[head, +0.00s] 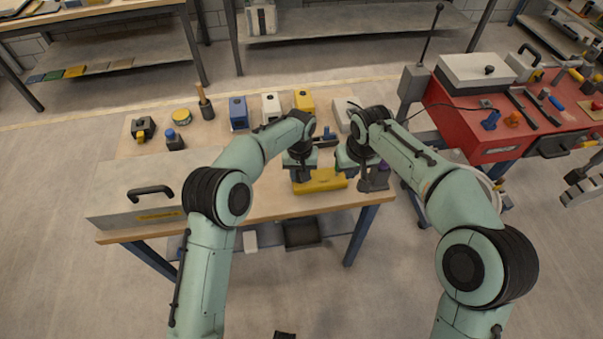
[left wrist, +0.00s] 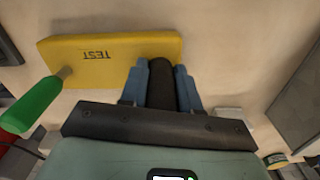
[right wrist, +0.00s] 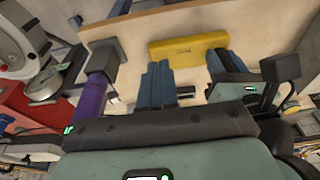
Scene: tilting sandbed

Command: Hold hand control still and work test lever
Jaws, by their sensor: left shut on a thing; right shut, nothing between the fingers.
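A yellow block (head: 320,181) marked TEST lies on the wooden bench; it also shows in the left wrist view (left wrist: 110,58) and right wrist view (right wrist: 188,48). My left gripper (head: 300,168) is over it, its blue fingers shut on a black cylindrical handle (left wrist: 161,88), which I take as the hand control. My right gripper (right wrist: 156,82) is shut and empty, close beside the left one. A purple upright handle with a grey end (right wrist: 95,85) stands left of my right fingers. I cannot tell which is the test lever.
A grey case with a black handle (head: 118,200) lies at the bench's left. Blue (head: 238,113), white (head: 271,108) and yellow (head: 304,100) boxes stand behind my arms. A red cart (head: 470,125) with tools is on the right.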

